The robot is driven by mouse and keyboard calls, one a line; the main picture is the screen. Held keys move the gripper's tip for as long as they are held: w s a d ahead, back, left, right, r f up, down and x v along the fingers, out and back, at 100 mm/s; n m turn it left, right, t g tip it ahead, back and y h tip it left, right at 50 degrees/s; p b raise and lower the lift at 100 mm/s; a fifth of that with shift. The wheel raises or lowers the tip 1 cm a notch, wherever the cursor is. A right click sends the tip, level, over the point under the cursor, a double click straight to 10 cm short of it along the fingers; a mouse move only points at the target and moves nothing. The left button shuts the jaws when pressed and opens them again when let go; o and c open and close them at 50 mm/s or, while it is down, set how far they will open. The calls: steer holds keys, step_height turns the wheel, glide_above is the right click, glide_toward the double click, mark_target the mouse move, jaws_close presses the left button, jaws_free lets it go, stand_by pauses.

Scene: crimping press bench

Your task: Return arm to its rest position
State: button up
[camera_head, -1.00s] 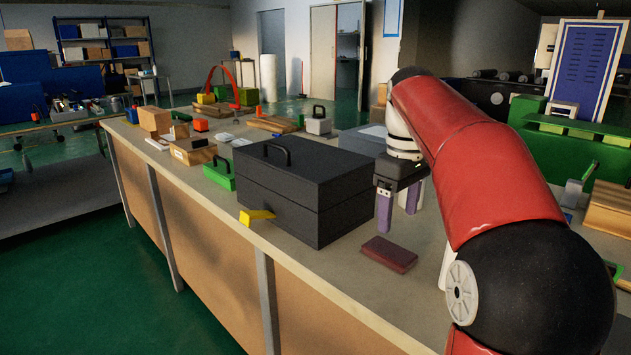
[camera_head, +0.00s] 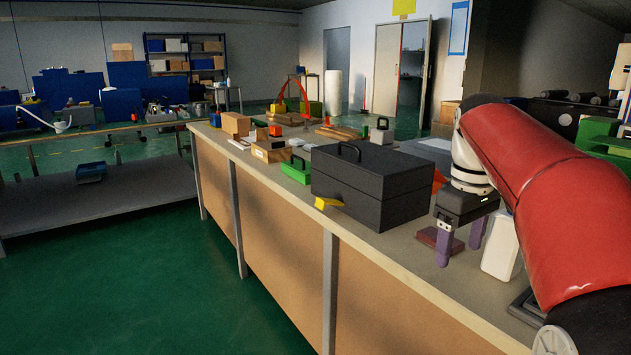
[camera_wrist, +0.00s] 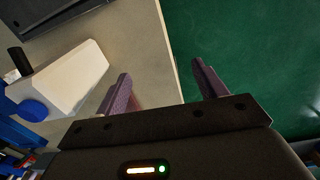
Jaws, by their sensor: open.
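My gripper (camera_head: 461,243) is at the right in the head view, above the bench top, with its purple fingers pointing down. The fingers are apart and nothing shows between them. In the wrist view my gripper (camera_wrist: 165,88) is also open, with the bench edge and green floor beyond the fingers. A dark red block (camera_head: 428,237) lies on the bench, partly hidden behind the fingers in the head view. My red and white arm reaches in from the right edge.
A large black toolbox (camera_head: 370,185) stands left of my gripper on the bench (camera_head: 400,262). A white container (camera_head: 502,248) stands close to its right; a white bottle-like object (camera_wrist: 68,77) shows in the wrist view. Green floor (camera_head: 130,280) is open at the left.

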steer(key=s+a+f+m+t, duration=0.2)
steer(key=s+a+f+m, duration=0.1)
steer(key=s+f, duration=0.4)
steer(key=s+a+f+m+t, duration=0.3)
steer(key=s+a+f, duration=0.3)
steer(key=s, duration=0.6)
steer(key=shift+f, duration=0.85)
